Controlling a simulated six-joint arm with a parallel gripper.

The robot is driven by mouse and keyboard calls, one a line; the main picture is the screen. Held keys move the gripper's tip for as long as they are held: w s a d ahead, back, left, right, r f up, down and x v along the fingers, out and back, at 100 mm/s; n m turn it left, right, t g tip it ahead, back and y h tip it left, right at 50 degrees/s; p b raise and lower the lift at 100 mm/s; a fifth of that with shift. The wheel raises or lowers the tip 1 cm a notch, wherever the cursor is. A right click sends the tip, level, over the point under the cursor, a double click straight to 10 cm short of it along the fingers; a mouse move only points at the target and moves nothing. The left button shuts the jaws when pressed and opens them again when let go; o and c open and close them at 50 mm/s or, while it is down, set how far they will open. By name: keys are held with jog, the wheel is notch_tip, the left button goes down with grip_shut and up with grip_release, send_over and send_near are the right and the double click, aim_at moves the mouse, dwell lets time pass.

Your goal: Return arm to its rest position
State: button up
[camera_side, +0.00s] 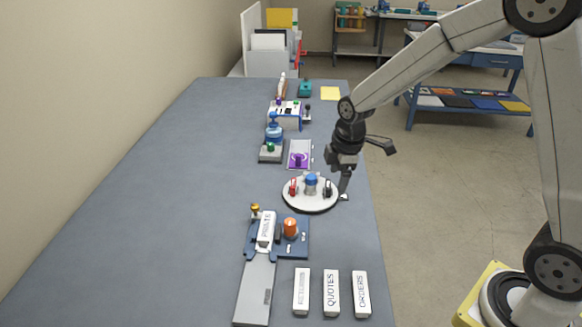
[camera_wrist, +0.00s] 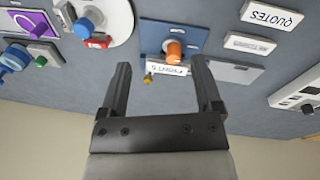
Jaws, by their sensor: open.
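My gripper (camera_side: 362,172) hangs over the right edge of the grey worktop (camera_side: 150,220), beside the round white turntable, with the rest of my arm reaching in from the right. In the wrist view my gripper (camera_wrist: 161,64) has its two black fingers wide apart with nothing held between them. Beyond the fingertips in that view, a white lettered block (camera_wrist: 168,69) lies at the blue fixture (camera_wrist: 185,97). From the side, this block (camera_side: 266,230) sits in the blue fixture (camera_side: 301,248). I cannot tell the gap from the fingertip to the turntable.
The turntable (camera_side: 310,206) carries red, blue and black-handled items. An orange knob (camera_side: 290,228) stands on the fixture. Blocks marked QUOTES (camera_side: 331,293) and ORDERS (camera_side: 361,294) lie in front, with another block (camera_side: 301,291). The worktop's left side is clear; open floor (camera_side: 440,200) lies right.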

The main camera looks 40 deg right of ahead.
jog(key=s+a+m+t, duration=0.1)
jog(key=s+a+m, duration=0.1)
jog(key=s+m, duration=0.9)
jog(key=shift+s+a+f+m, duration=0.3)
jog(key=shift+s+a+f, duration=0.1)
jog(key=shift+s, duration=1.3)
